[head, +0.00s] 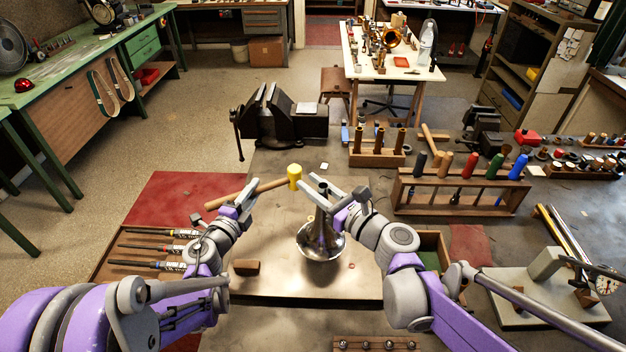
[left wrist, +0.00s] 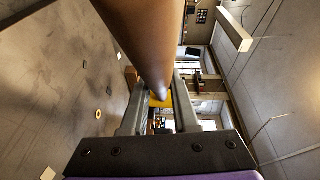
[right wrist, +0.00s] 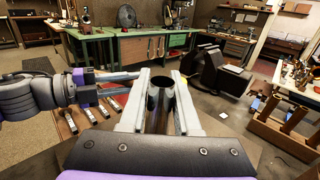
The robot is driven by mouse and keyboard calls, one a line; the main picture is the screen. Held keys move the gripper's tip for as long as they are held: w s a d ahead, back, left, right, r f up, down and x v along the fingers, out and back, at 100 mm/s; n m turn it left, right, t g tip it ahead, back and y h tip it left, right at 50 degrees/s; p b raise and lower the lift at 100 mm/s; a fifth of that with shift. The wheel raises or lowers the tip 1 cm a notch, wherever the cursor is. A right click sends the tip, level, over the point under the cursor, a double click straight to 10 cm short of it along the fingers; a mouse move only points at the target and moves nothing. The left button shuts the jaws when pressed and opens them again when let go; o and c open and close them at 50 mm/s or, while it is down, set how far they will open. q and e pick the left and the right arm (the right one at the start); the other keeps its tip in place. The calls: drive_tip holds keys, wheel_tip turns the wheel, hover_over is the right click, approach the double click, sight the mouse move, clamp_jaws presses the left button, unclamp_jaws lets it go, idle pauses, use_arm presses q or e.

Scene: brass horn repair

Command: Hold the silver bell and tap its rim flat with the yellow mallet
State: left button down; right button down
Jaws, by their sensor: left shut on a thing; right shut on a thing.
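The silver bell (head: 322,243) stands narrow end up in the head view, its wide mouth low over the metal plate (head: 285,287). I cannot tell whether its rim touches the plate. My right gripper (head: 323,191) is shut on the bell's narrow tube, which also shows between its fingers in the right wrist view (right wrist: 160,98). My left gripper (head: 243,194) is shut on the wooden handle of the yellow mallet (head: 295,176). The mallet head is up and left of the bell's tube, apart from its rim. In the left wrist view the handle (left wrist: 145,40) hides much.
A black vise (head: 285,122) stands beyond the plate. A tool rack (head: 460,190) with coloured handles is at right, near a dial gauge stand (head: 545,290). Files (head: 150,250) lie at left.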

sight(322, 215)
drive_tip(key=shift+f, duration=3.5)
drive_tip(key=c, duration=0.7)
unclamp_jaws()
drive_tip(key=shift+c, duration=0.2)
clamp_jaws()
